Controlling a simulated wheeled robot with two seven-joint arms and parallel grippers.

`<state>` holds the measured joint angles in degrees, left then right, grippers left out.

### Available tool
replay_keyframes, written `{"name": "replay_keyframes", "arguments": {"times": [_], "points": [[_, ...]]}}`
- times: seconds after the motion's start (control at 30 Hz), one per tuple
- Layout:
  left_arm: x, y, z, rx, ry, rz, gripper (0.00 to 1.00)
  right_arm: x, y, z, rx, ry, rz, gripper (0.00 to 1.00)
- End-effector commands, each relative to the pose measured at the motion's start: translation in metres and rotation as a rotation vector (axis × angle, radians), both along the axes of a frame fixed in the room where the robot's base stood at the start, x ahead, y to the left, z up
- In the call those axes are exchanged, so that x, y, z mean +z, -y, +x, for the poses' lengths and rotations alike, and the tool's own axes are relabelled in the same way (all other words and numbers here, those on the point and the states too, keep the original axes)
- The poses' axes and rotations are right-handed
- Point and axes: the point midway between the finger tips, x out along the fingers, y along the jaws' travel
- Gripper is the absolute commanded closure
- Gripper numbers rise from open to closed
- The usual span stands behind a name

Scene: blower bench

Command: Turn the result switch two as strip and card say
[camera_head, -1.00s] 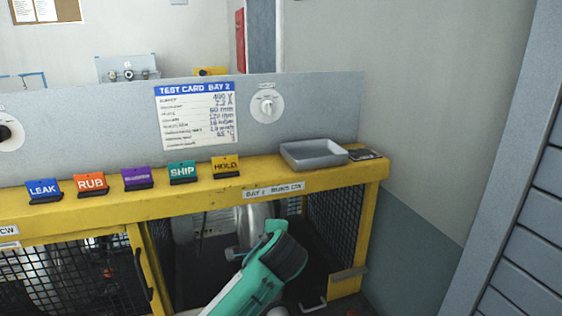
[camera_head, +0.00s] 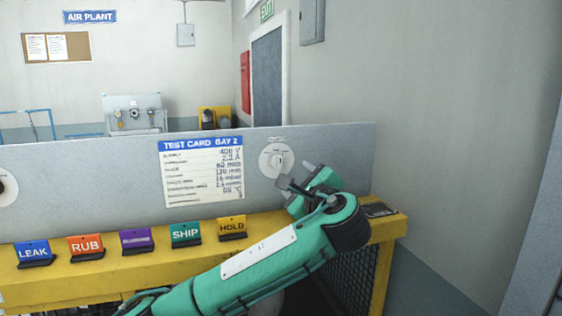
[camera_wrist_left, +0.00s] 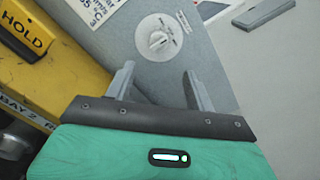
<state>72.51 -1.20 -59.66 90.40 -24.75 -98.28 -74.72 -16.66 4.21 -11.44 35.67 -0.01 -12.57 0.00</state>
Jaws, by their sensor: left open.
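The result switch (camera_head: 276,160) is a round white dial with a raised knob on the grey upright panel, right of the test card. In the left wrist view the dial (camera_wrist_left: 158,38) lies beyond the fingertips, its knob slanted; the marks around it are too small to read. My left gripper (camera_head: 298,174) is open and empty, just right of and below the dial in the head view. Its two fingers (camera_wrist_left: 158,75) stand apart in the wrist view, not touching the knob. The test card (camera_head: 202,172) reads "TEST CARD BAY 2" with handwritten values. My right gripper is not in view.
A row of coloured tags stands on the yellow bench ledge: LEAK (camera_head: 34,253), RUB (camera_head: 86,248), a purple one (camera_head: 136,240), SHIP (camera_head: 186,234) and HOLD (camera_head: 232,228). A dark flat item (camera_head: 380,210) lies at the ledge's right end. My arm hides the grey tray.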

Motion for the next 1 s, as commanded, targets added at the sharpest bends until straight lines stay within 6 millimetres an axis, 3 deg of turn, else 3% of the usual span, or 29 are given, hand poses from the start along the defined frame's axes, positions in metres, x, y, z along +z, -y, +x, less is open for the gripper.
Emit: {"name": "replay_keyframes", "arguments": {"times": [0.2, 0.5, 0.7, 1.0], "points": [[0.005, -0.015, 0.043, 0.004, -0.004, 0.002, 0.45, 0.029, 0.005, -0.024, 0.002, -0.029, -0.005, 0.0], [0.004, -0.031, 0.092, 0.004, -0.003, 0.001, 0.45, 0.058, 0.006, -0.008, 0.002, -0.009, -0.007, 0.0], [0.001, -0.036, 0.108, 0.001, -0.003, 0.0, 0.45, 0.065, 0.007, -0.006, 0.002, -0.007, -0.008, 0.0], [-0.001, -0.037, 0.112, 0.001, -0.002, -0.002, 0.45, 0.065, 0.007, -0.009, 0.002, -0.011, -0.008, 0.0]]}}
